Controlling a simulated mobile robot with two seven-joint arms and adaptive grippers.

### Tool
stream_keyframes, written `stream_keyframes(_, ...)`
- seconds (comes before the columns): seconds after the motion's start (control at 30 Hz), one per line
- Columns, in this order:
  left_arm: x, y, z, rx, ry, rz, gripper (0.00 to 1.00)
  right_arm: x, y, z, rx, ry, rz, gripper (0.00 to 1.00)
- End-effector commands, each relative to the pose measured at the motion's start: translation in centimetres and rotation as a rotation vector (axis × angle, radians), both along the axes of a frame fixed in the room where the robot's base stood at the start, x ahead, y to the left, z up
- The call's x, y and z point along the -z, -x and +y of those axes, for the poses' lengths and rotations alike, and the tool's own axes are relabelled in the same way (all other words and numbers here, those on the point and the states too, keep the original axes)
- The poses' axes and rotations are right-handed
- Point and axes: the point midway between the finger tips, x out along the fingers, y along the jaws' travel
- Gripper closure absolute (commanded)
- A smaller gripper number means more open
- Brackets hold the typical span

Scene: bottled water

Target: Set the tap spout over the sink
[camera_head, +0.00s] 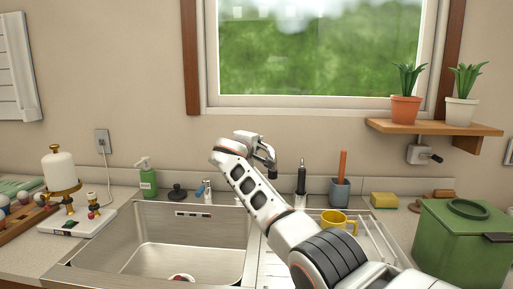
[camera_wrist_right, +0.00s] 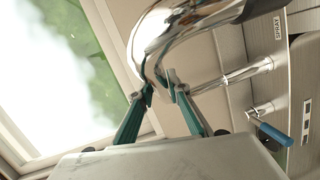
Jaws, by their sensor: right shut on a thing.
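The chrome tap spout (camera_wrist_right: 190,35) arches large across the top of the right wrist view. My right gripper (camera_wrist_right: 163,88) is shut on the spout, its two fingers on either side of it. The tap's blue lever (camera_wrist_right: 273,132) and chrome post (camera_wrist_right: 247,72) show to the right. The spout's outer end (camera_head: 269,154) points to the right, by the right side of the sink basin (camera_head: 150,258). The tap base (camera_head: 207,191) stands behind the basin. My left gripper is out of view.
A green soap bottle (camera_head: 148,180) and dark stopper (camera_head: 178,192) stand left of the tap. A black bottle (camera_head: 301,178), brush holder (camera_head: 340,190), yellow mug (camera_head: 338,220) and green bin (camera_head: 460,245) stand to the right. The window and wall are close behind.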

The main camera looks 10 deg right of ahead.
Motion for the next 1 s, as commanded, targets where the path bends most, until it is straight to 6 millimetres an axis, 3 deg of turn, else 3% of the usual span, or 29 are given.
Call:
stream_keyframes(0.4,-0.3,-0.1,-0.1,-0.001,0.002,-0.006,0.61,0.0,0.0,-0.3,0.008,0.001,0.001,1.0)
stream_keyframes(0.43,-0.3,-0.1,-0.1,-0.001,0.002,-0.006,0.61,0.0,0.0,-0.3,0.008,0.001,0.001,0.75)
stream_keyframes(0.5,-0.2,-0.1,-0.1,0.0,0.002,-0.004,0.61,0.0,0.0,-0.3,0.008,0.0,0.0,0.66)
stream_keyframes(0.83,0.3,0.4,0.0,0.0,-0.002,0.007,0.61,-0.2,0.0,-0.1,0.004,0.0,-0.001,0.66)
stream_keyframes(1.0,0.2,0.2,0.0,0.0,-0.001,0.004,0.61,-1.9,0.0,-0.1,0.005,-0.001,-0.003,0.66)
